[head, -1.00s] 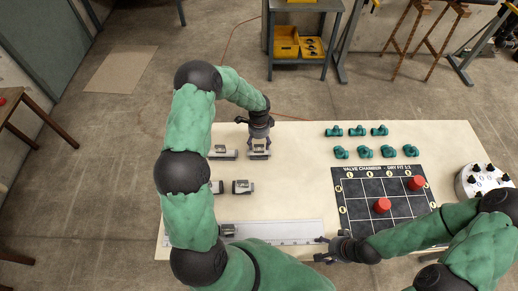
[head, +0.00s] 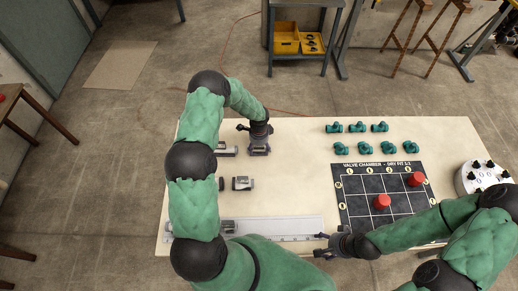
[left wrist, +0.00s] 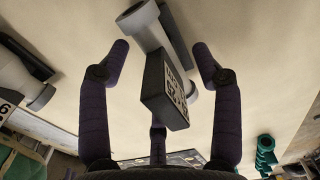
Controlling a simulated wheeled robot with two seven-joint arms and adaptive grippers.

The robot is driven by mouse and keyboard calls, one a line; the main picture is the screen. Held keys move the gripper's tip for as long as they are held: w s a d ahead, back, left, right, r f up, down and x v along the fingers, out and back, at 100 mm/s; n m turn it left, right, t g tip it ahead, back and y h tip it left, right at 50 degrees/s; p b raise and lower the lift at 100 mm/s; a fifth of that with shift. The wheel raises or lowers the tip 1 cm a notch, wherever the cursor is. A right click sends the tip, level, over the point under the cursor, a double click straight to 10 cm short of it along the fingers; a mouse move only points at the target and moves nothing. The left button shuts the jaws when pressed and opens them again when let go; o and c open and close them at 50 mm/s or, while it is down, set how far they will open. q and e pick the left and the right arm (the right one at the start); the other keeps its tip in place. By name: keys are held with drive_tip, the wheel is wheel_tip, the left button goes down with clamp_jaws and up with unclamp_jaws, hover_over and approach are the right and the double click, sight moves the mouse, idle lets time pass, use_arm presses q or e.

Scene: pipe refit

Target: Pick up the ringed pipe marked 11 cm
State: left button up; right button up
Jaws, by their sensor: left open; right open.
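My left gripper (head: 259,151) is open over a grey pipe near the back of the table. In the left wrist view that grey pipe (left wrist: 148,30) lies between the two spread fingers, with a gap on each side. It carries a dark block with a white label (left wrist: 175,88); I cannot read the marking. A wider collar shows at its far end. In the head view the gripper mostly hides this pipe. My right gripper (head: 322,245) is open and empty near the table's front edge, beside the ruler.
Other grey pipes lie at left (head: 243,184) (head: 227,151), partly behind my left arm. A long ruler (head: 280,229) lies in front. Green fittings (head: 358,127) stand at the back right. A dark grid board (head: 355,205) holds two red pieces (head: 382,202). A round white container (head: 480,180) stands far right.

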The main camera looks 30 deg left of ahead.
use_arm(q)
drive_tip(key=c, duration=1.3)
clamp_jaws()
drive_tip(key=shift+r, duration=0.1)
